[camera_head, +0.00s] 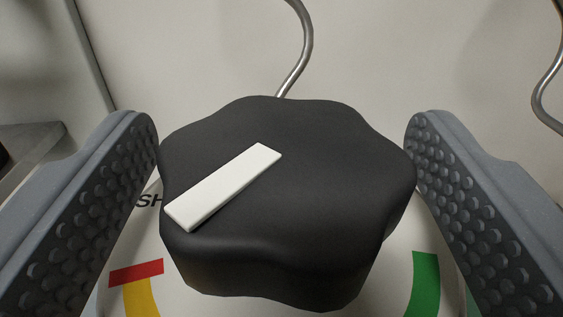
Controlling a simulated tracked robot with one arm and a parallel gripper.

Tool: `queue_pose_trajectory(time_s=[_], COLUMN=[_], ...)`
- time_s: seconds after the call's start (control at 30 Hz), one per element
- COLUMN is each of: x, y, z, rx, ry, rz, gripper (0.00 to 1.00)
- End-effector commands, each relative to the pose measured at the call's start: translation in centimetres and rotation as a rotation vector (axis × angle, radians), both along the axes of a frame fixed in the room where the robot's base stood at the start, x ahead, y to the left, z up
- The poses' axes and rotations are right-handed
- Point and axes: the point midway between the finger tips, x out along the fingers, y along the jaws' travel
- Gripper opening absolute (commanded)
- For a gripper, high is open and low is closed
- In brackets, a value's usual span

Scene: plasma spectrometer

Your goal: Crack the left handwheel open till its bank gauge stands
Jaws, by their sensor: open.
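A black lobed handwheel (300,190) fills the middle of the head view. A white pointer bar (222,187) on its top face slants from lower left to upper right. Its lower-left end lies toward the side of the red mark (136,273). My gripper (283,165) is open, with one studded finger on each side of the handwheel. The fingertips are close to its left and right edges; I cannot tell whether they touch. The bank gauge is not in view.
A pale dial plate (205,304) lies behind the handwheel, with a yellow band (140,298) at left and a green band (424,283) at right. Bent metal tubes (304,40) run along the pale wall.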

Motion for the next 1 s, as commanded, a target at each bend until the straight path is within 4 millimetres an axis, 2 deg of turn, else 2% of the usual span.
queue_pose_trajectory(time_s=[0.2, 0.57, 0.7, 1.0], x=[-3.6, -8.6, -9.2, -10.6], y=[0.3, 0.6, 0.7, 0.8], z=[0.2, 0.2, -0.4, -0.4], rx=[0.0, 0.001, -0.002, -0.001], ry=[0.002, -0.001, -0.002, -0.001], rz=[0.001, -0.001, 0.001, 0.001], gripper=[0.75, 0.75, 0.75, 0.75])
